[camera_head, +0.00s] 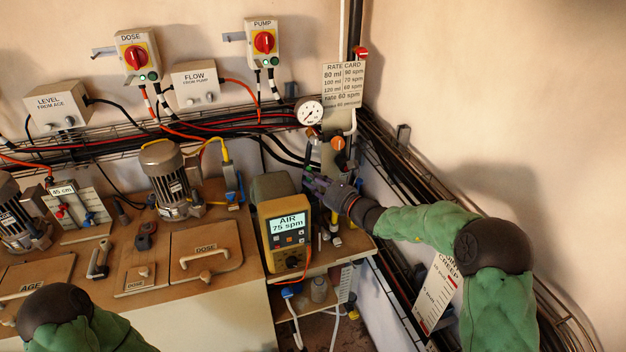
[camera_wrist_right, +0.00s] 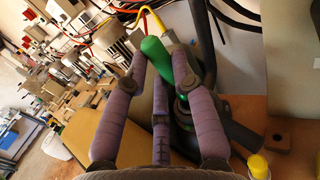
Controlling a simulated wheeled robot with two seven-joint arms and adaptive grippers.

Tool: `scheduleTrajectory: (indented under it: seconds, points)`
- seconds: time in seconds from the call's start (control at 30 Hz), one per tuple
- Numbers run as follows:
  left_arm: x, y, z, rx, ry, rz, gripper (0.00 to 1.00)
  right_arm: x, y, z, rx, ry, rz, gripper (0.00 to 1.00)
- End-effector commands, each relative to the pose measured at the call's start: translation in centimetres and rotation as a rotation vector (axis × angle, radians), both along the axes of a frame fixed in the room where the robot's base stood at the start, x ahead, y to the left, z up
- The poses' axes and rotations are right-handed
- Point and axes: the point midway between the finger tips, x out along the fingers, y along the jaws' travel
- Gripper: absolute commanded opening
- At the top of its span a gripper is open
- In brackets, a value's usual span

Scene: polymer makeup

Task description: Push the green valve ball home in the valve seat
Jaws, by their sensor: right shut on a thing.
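A green piece (camera_wrist_right: 154,50), the only thing seen that fits the green valve ball, sits between the fingers of my right gripper in the right wrist view. It looks elongated there, with its lower part behind the fingers. My right gripper (camera_head: 318,183) is shut on it, near the back right of the bench, behind the yellow AIR meter. In the wrist view the right gripper (camera_wrist_right: 163,75) has its fingertips around the green piece. A dark fitting with a green ring lies just below; I cannot tell whether it is the valve seat. My left gripper is out of view.
The yellow AIR meter (camera_head: 285,235) reads 75 spm and stands close in front of the gripper. A pressure gauge (camera_head: 310,112) and the rate card (camera_head: 343,84) are above on the wall. Cable trays and hoses run along the walls. A motor (camera_head: 172,180) stands left.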

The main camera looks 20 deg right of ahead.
Motion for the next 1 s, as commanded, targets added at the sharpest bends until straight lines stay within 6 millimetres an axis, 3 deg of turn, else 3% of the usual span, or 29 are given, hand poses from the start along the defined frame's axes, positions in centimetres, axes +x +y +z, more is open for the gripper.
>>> scheduleTrajectory:
  seconds: [1.0]
  points:
    - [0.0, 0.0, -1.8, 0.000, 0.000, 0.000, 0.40, 0.0, 0.0, -2.2, 0.000, -0.001, 0.000, 0.00]
